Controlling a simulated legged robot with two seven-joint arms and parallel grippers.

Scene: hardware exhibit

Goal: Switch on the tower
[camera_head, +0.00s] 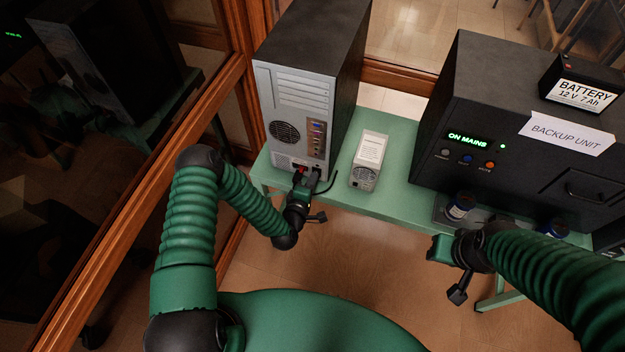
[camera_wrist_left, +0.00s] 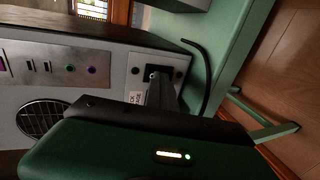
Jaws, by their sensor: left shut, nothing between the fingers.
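The tower (camera_head: 306,75) is a black and grey computer case standing on the green table, its port side facing me. It also shows in the left wrist view (camera_wrist_left: 105,60). A small red part (camera_head: 298,169) shows low on that side. My left gripper (camera_head: 304,183) is shut and empty at the bottom of this panel. In the left wrist view its dark fingertips (camera_wrist_left: 157,82) are at a black socket or switch area (camera_wrist_left: 160,71); I cannot tell whether they touch it. My right gripper (camera_head: 440,248) hangs before the table's front right, its fingers unclear.
A small white power supply unit (camera_head: 366,160) stands on the green table (camera_head: 398,150) right of the tower. A black cable (camera_wrist_left: 208,70) curves beside the tower. The black backup unit (camera_head: 500,110) reads "ON MAINS" and carries a battery (camera_head: 582,88). A wood-framed glass pane is at left.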

